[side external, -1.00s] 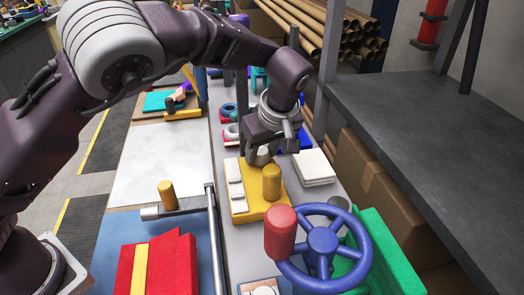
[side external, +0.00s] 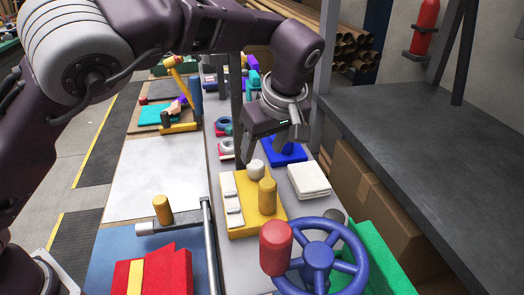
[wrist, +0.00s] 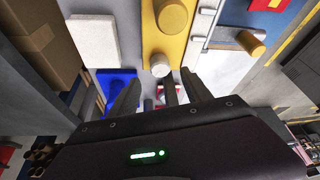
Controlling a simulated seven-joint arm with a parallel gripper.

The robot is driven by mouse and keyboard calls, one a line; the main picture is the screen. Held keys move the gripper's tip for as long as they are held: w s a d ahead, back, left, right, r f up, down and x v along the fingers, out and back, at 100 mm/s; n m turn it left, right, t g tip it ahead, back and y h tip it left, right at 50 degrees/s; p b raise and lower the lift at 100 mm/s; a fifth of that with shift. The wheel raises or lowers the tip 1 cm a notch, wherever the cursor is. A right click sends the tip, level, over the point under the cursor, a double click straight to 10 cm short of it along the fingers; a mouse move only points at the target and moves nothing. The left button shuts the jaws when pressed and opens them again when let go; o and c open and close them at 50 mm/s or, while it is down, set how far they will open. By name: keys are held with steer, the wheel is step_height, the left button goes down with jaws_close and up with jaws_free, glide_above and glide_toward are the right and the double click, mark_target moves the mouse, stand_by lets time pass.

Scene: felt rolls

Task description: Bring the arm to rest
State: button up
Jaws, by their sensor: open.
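My gripper (side external: 272,150) hangs open and empty above the far end of a yellow block (side external: 240,230). The block carries a round white knob (side external: 256,170), an upright yellow cylinder (side external: 267,195) and white pieces (side external: 230,190) along its left side. In the wrist view, the spread fingers of my gripper (wrist: 160,88) show near the white knob (wrist: 161,68), with a visible gap between them and nothing held. The knob is clear of the fingers in the side view.
A blue handwheel (side external: 322,255) with a red knob (side external: 276,247) stands in front. A white pad (side external: 308,180) and a blue piece (side external: 284,154) lie right of the block. A grey shelf (side external: 430,150) stands at the right.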

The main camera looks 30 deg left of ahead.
steer(key=s+a+r+m+h, duration=0.5)
steer(key=s+a+r, duration=0.55)
steer(key=s, duration=0.25)
steer(key=s+a+f+m+t, duration=0.1)
steer(key=s+m, duration=0.1)
steer(key=s, duration=0.3)
steer(key=s+a+f+m+t, duration=0.1)
steer(key=s+m, duration=0.2)
steer(key=s, duration=0.3)
steer(key=s+a+f+m+t+y, duration=0.1)
steer(key=s+m, duration=0.1)
steer(key=s, duration=0.3)
steer(key=shift+s+a, duration=0.35)
